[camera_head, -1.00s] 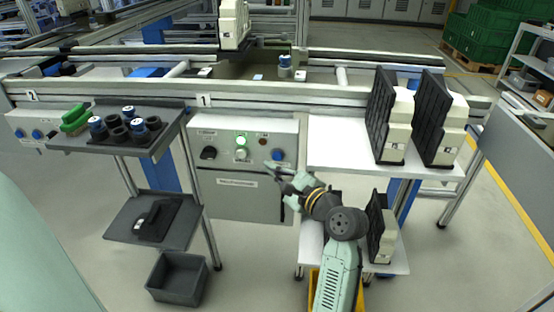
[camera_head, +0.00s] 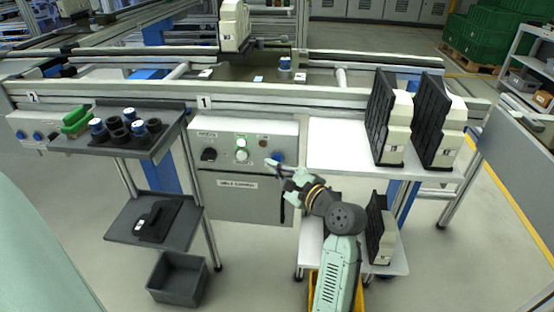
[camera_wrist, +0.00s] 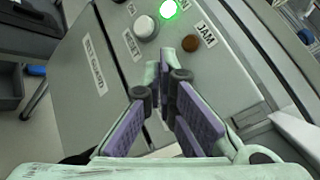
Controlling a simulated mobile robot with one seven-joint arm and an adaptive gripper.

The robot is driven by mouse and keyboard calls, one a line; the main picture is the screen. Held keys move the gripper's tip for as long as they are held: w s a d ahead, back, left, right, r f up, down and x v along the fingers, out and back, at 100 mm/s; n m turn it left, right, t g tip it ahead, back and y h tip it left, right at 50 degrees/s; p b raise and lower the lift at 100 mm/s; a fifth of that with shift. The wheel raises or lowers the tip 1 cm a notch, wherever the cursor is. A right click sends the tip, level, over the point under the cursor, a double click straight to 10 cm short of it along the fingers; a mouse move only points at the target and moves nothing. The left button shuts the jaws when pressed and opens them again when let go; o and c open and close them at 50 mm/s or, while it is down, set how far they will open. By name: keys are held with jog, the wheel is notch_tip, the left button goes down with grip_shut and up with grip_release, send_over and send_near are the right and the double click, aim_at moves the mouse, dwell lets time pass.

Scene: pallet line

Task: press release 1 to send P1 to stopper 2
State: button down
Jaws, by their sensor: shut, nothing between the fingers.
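The station 1 control panel (camera_head: 240,133) has a black knob (camera_head: 209,155), a lit green lamp (camera_head: 241,142), a white button (camera_head: 241,156) and a blue button (camera_head: 277,157). In the wrist view the green lamp (camera_wrist: 168,10), the white button (camera_wrist: 145,27) and a brown lamp marked JAM (camera_wrist: 190,43) show. My gripper (camera_head: 269,163) is shut and empty, its tips close by the blue button. I cannot tell whether they touch it. In the wrist view my gripper (camera_wrist: 164,62) hides the blue button. A pale housing (camera_head: 234,25) stands on the conveyor; its label is unreadable.
A shelf (camera_head: 330,150) at right holds black plates with pale housings. At left a dark tray (camera_head: 165,150) holds several blue and black parts. A grey bin (camera_head: 178,280) stands on the floor. The conveyor rail (camera_head: 260,101) runs above the panel.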

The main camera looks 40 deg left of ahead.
dwell(0.7)
jog(key=shift+w+a+p, duration=0.25)
jog(key=shift+w+p, duration=0.1)
jog(key=shift+p, duration=0.1)
jog(key=shift+w+a, duration=0.2)
jog(key=shift+w, duration=0.2)
dwell(0.9)
jog(key=shift+s+p, duration=0.1)
jog(key=shift+p, duration=0.25)
jog(key=shift+s+d+p, duration=0.4)
jog(key=shift+s+d, duration=0.05)
jog(key=shift+s, duration=0.2)
